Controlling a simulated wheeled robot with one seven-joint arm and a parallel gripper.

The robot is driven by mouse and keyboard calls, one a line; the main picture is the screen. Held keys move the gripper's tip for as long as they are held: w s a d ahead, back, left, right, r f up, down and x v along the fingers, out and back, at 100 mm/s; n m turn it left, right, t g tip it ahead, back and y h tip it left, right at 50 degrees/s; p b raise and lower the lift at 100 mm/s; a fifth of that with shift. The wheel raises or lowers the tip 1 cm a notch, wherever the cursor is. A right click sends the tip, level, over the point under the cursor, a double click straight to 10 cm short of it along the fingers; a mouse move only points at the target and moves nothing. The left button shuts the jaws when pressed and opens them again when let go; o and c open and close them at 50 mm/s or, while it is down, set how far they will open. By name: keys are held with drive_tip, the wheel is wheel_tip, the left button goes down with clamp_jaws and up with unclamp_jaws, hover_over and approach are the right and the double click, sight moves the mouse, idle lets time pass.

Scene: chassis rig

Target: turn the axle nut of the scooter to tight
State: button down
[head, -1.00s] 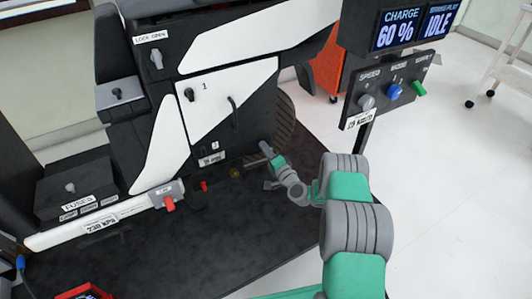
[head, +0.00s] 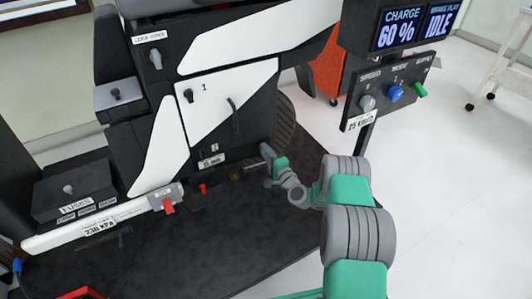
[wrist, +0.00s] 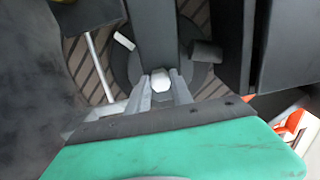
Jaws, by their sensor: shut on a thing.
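The scooter (head: 215,110) is a black body with white panels, standing on a dark mat. Its axle nut (wrist: 160,80) is a small pale hexagonal piece in front of a dark round hub, in the wrist view. My gripper (wrist: 162,88) has its two grey fingers on either side of the nut, shut on it. In the head view my gripper (head: 266,152) reaches the lower right side of the scooter, by the wheel. The nut itself is hidden there by the gripper. I cannot read any tightness mark.
A dark bar (wrist: 155,35) rises just behind the nut, and dark panels flank it. A control post (head: 392,92) with knobs stands right of the scooter, near my arm.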

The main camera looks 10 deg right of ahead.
drive_tip(key=c, duration=1.4)
unclamp_jaws()
drive_tip(key=p+v, duration=0.2)
drive_tip(key=v, duration=0.6)
